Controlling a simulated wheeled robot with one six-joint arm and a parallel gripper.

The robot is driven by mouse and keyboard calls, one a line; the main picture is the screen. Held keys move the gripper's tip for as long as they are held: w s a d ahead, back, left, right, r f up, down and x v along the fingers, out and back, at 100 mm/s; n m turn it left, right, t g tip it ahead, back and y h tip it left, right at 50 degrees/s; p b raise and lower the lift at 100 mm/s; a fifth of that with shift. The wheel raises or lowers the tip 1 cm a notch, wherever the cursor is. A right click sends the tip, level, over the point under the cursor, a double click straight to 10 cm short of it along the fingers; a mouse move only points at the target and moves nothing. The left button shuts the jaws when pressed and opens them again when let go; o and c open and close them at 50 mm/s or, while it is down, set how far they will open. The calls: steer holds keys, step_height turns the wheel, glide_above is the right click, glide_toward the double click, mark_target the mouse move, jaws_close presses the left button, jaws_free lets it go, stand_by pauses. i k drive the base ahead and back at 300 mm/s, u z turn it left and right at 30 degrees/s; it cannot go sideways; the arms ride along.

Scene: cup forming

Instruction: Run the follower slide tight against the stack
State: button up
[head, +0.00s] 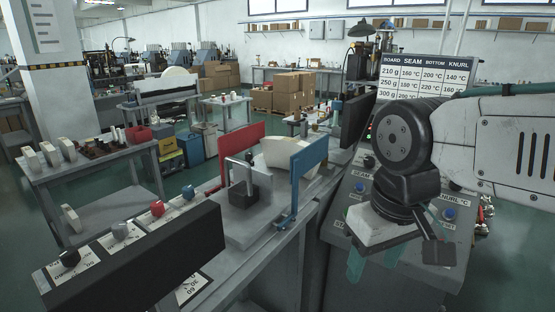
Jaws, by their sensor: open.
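A cream-coloured stack of curved blanks (276,153) stands on the bench between a red upright plate (236,146) and a blue upright plate (309,160). In front of it is a grey bracket with a dark block (249,195), on a grey base. I cannot tell for sure which part is the follower slide, or whether it touches the stack. The lower part of the stack is hidden. My gripper (376,262) points down at the right, over the control console and apart from the stack. Its teal fingers are spread, with nothing seen between them.
The control console (448,238) with knobs and buttons lies below my arm. A long dark box (135,258) stands at the front left, with red, blue and grey knobs behind it. A dark screen (357,124) stands right of the blue plate. A side table (95,165) is at the left.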

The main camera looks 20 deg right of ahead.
mark_target(251, 185)
steer(key=k, duration=0.5)
steer(key=u, duration=0.65)
steer(key=i, duration=0.85)
steer(key=z, duration=0.65)
